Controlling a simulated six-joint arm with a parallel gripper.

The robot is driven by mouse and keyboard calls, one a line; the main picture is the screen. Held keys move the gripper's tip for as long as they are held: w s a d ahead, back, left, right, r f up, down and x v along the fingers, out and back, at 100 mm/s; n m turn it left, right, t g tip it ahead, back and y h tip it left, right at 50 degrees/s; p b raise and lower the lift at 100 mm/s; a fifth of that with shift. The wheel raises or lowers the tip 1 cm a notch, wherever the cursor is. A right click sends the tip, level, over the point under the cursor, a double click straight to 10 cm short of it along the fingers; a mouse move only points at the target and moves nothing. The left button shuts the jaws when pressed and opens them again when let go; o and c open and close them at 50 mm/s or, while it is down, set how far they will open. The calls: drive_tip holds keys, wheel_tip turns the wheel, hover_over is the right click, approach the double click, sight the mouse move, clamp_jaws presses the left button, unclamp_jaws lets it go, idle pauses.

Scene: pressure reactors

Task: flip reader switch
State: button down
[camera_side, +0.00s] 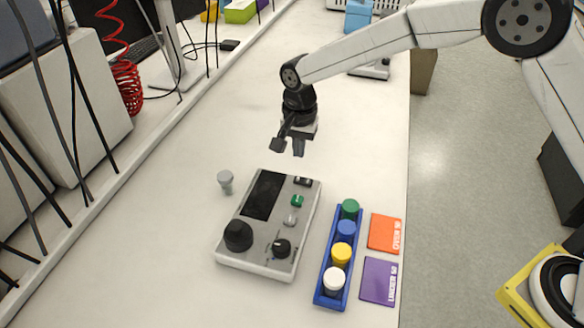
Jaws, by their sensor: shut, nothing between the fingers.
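The reader (232,256) is a light grey box lying on the white bench, with a dark screen (263,195). A small black rocker-like switch (303,181) sits at its upper right corner. Below it are a green button (297,201), a grey knob or button (291,220) and a small black knob (282,248). A large black knob (238,235) is at the lower left. My gripper (289,148) points down above the bench, just beyond the reader's far edge. It is apart from the reader, shut and empty.
A blue rack (325,298) with several colored-cap vials stands right of the reader. Orange (384,233) and purple (379,281) cards lie beside it. A small grey piece (225,181) stands left. Boxes and cables line the left edge; the bench beyond my gripper is mostly clear.

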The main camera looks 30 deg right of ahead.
sight(304, 181)
wheel_tip(304, 181, down, 7)
drive_tip(key=shift+f, duration=0.2)
drive_tip(key=shift+f, duration=0.25)
idle(0.6)
drive_tip(key=shift+s+d, duration=0.1)
drive_tip(key=shift+s, duration=0.05)
drive_tip(key=shift+s+d+r, duration=0.25)
drive_tip(key=shift+s+d, duration=0.15)
drive_tip(key=shift+r, duration=0.1)
idle(0.4)
wheel_tip(304, 181, up, 14)
idle(0.7)
